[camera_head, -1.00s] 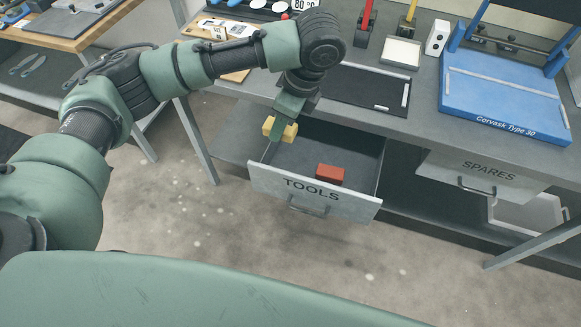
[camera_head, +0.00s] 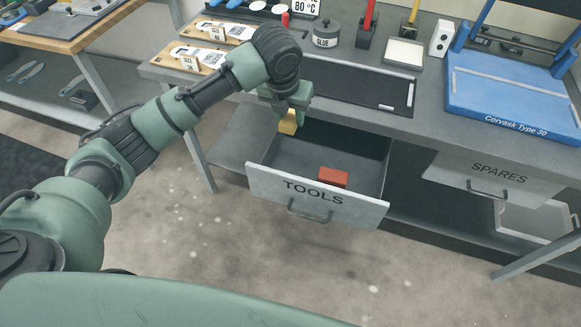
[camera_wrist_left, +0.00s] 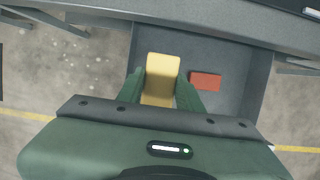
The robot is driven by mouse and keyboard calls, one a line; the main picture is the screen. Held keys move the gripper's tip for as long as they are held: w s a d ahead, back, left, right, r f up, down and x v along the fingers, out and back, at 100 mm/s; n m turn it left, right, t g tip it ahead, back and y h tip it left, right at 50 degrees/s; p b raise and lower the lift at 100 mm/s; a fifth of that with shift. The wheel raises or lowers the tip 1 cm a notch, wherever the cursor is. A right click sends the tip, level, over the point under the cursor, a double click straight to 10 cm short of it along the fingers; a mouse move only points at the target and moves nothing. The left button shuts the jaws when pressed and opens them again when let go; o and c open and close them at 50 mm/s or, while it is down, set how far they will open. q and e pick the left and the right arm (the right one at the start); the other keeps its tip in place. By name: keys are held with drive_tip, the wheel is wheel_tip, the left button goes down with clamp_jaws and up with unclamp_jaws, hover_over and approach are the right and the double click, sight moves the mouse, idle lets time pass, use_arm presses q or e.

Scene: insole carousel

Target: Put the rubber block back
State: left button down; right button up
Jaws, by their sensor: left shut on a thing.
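My left gripper (camera_head: 289,112) is shut on a yellow block (camera_head: 287,123) and holds it in the air by the back left corner of the open TOOLS drawer (camera_head: 270,181). In the left wrist view the yellow block (camera_wrist_left: 161,78) sits between the two green fingertips, over the drawer's left part. A red block (camera_head: 333,177) lies on the drawer floor, and in the left wrist view (camera_wrist_left: 206,81) it is just right of the held block, apart from it. I cannot tell which block is rubber. My right gripper is not in view.
The SPARES drawer (camera_head: 495,176) is to the right. The TOOLS drawer floor is mostly bare.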

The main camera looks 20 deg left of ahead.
sight(291, 167)
use_arm(q)
wheel_tip(291, 167, down, 19)
drive_tip(key=shift+f, duration=0.1)
idle(0.3)
drive_tip(key=shift+f, duration=0.1)
drive_tip(key=c, duration=0.9)
unclamp_jaws()
drive_tip(key=shift+c, duration=0.2)
drive_tip(key=v, duration=1.2)
drive_tip(key=shift+p, duration=0.35)
